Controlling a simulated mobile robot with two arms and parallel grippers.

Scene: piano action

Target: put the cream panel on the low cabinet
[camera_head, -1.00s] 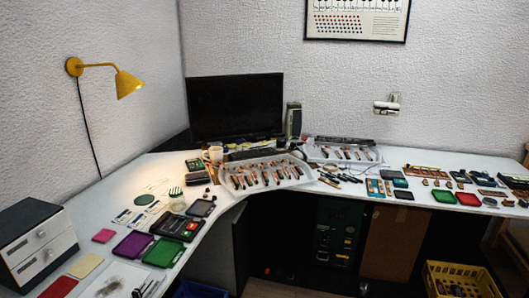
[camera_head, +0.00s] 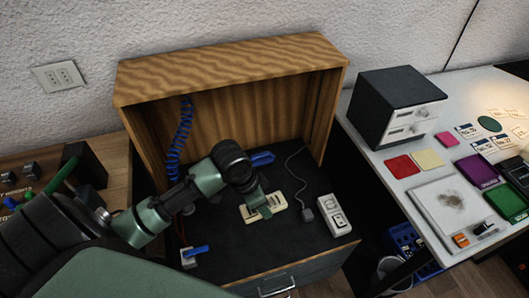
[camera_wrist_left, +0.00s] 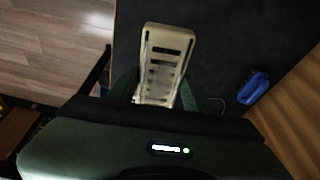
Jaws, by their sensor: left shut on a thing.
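The cream panel (camera_head: 277,203), a long pale piece with dark slots, is over the dark top of the low wooden cabinet (camera_head: 245,258) in the head view. My left gripper (camera_head: 263,206) reaches in from the left and is shut on it. In the left wrist view the cream panel (camera_wrist_left: 167,42) sticks out between the two green fingers (camera_wrist_left: 158,94), its near end partly hidden by the gripper. I cannot tell whether the panel touches the cabinet top. My right gripper is not in view.
A white switch box (camera_head: 334,214) with a cable lies right of the panel. A blue tool (camera_head: 262,158) lies behind it and a blue-handled piece (camera_head: 195,253) front left. The cabinet's wooden hood (camera_head: 230,72) closes the back. A drawer unit (camera_head: 400,105) stands on the white desk at right.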

